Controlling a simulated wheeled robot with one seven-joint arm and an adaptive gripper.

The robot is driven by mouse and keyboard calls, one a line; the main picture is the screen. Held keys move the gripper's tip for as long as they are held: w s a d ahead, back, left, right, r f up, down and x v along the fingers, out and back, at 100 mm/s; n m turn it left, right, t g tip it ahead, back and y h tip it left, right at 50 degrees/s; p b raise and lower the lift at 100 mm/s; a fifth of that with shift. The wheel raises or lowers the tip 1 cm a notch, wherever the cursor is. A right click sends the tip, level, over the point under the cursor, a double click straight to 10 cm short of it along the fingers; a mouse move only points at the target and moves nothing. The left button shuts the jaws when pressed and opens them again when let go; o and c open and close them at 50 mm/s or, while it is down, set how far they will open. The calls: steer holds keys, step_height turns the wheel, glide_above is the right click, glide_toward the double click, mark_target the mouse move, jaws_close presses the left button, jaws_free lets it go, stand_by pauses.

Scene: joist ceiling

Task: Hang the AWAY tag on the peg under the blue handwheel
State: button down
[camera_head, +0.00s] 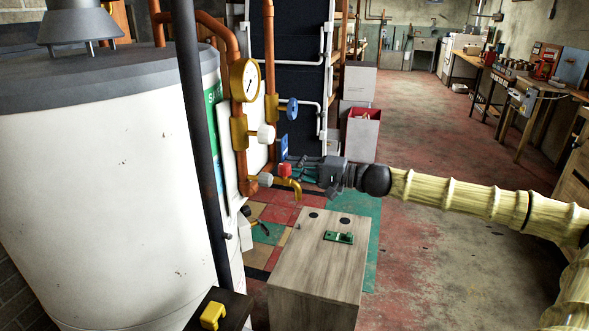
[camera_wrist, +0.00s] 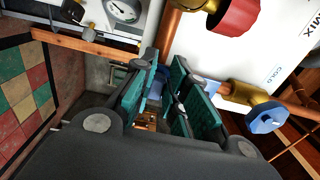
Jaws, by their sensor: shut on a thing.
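The blue handwheel (camera_head: 292,107) sits on a brass valve on the copper pipe. It also shows in the wrist view (camera_wrist: 268,119), at lower right. My gripper (camera_head: 296,164) is below the handwheel, beside the pipework. A small blue tag (camera_head: 284,147) stands upright at its fingertips. In the wrist view, blue (camera_wrist: 155,88) shows between the teal pads of my gripper (camera_wrist: 165,98), which is shut on it. I cannot read any lettering on the tag. I cannot make out the peg; my fingers and the tag may cover it.
A round gauge (camera_head: 244,80), a white handwheel (camera_head: 266,133) and a yellow tap (camera_head: 292,184) crowd the pipes by the white tank (camera_head: 105,190). A wooden box (camera_head: 315,275) with a green item (camera_head: 339,237) on top stands below. The floor to the right is open.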

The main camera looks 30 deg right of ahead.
steer(key=shift+b+x, duration=0.8)
steer(key=shift+b, duration=0.6)
steer(key=c, duration=1.3)
jaws_free()
steer(key=shift+c, duration=0.2)
steer(key=shift+s+d, duration=0.1)
steer(key=p+v, duration=0.3)
steer(key=v, duration=1.2)
steer(key=shift+s+d, duration=0.2)
steer(key=shift+d, duration=0.1)
steer(key=shift+a+f, duration=0.1)
